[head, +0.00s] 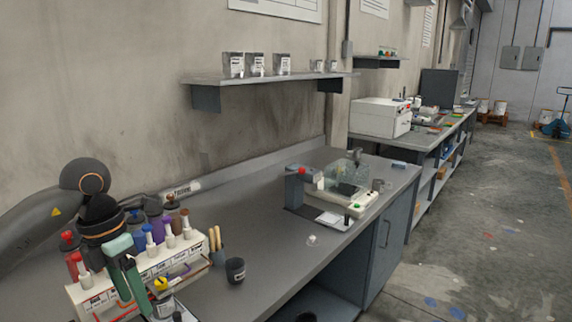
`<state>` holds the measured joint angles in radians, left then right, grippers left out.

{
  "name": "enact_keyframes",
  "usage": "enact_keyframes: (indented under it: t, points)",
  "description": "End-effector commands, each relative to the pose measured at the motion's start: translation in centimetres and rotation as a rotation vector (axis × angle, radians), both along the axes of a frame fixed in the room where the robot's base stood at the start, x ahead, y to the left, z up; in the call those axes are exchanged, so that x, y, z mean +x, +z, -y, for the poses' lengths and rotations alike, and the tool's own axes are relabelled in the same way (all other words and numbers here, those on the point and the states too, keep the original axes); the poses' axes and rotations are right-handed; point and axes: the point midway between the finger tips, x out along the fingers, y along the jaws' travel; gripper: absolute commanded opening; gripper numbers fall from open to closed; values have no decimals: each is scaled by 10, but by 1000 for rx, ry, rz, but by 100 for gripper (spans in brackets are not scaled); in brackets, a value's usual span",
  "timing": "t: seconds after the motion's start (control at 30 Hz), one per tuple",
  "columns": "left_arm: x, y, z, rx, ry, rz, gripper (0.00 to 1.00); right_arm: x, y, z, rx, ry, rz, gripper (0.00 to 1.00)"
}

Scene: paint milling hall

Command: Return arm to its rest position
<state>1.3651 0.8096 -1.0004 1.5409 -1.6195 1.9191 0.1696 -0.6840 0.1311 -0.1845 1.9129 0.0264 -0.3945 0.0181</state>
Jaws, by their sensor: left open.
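My left arm (42,222) comes in from the left, bent at a dark elbow joint. My left gripper (132,297) has pale green parts and points down. It is open, at the front of a white rack (188,246) of bottles on the near left of the grey bench. It overlaps the rack's front in the picture, and I cannot tell whether it touches it. No object shows clearly between its fingers. The arm and gripper hide part of the rack. My right gripper is not in view.
A dark cup (235,270) stands right of the rack. A benchtop device with a clear cover (343,172) sits farther along the bench (232,207). A wall shelf (262,77) with several tins hangs above. The bench middle is mostly clear. Open floor (480,240) lies right.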

Motion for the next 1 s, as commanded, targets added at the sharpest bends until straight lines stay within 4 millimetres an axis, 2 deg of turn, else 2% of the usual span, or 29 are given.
enact_keyframes:
  t: [0.03, 0.1, 0.17, 0.3, 0.4, 0.53, 0.63, 0.77, 0.87, 0.97, 1.0]
  points:
    - [-3, -16, 23, -75, -33, -20, 66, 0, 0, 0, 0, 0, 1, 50]
    - [-8, -31, 54, -189, -70, -39, 66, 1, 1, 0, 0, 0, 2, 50]
    - [-14, -42, 82, -298, -95, -59, 66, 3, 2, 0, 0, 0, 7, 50]
    - [-36, -59, 154, -608, -114, -128, 66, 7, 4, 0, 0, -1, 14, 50]
    - [-54, -59, 203, -870, -70, -192, 66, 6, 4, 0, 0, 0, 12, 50]
    - [-66, -45, 247, -1205, 70, -282, 66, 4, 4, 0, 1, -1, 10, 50]
    - [-64, -34, 263, -1441, 243, -354, 66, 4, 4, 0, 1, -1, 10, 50]
    - [-49, -31, 261, -1700, 548, -445, 66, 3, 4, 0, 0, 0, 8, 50]
    - [-33, -44, 245, -1850, 839, -511, 66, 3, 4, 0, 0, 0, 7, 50]
    - [-20, -76, 220, -1942, 1173, -573, 66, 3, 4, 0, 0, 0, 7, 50]
    - [-18, -93, 209, -1963, 1315, -596, 66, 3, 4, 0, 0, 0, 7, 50]
